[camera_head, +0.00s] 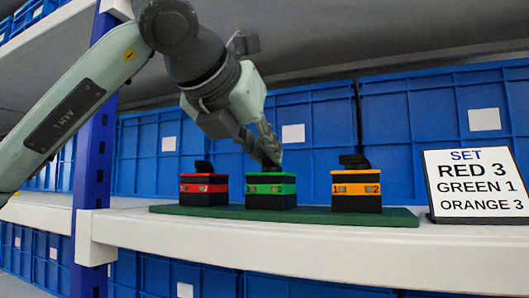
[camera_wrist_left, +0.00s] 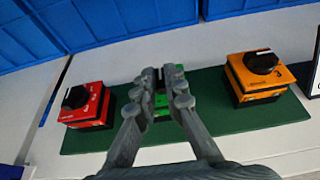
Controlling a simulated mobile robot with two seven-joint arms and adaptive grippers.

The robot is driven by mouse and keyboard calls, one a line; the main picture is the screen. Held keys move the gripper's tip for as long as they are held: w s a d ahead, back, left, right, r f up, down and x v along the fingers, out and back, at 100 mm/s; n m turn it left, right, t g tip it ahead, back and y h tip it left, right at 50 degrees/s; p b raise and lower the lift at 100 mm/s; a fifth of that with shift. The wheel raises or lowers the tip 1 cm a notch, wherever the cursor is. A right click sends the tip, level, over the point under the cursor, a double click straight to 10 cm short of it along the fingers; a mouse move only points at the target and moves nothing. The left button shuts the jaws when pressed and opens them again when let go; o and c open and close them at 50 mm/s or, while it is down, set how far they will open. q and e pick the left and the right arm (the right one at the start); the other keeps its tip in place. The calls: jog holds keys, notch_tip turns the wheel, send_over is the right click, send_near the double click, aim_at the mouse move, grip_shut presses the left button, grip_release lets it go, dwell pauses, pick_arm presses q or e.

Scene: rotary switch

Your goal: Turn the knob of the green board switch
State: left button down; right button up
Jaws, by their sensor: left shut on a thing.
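The green switch (camera_head: 271,189) stands in the middle of a dark green board (camera_head: 400,216) on a white shelf. Its knob is hidden behind the fingers of my left gripper (camera_head: 268,158), which come down onto the top of the switch from above. In the left wrist view the left gripper (camera_wrist_left: 162,78) is shut around the knob, and only strips of the green switch (camera_wrist_left: 161,101) show between and behind the fingers. The knob's pointing direction cannot be seen. My right gripper is not in view.
A red switch (camera_head: 204,189) stands left of the green one and an orange switch (camera_head: 356,189) right, both with black knobs. A white sign (camera_head: 477,186) at the right reads "SET RED 3 GREEN 1 ORANGE 3". Blue crates (camera_head: 418,130) line the back; a blue post (camera_head: 92,165) stands left.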

pick_arm(q)
jog(key=c, duration=1.6)
grip_release()
jog(key=v, duration=1.2)
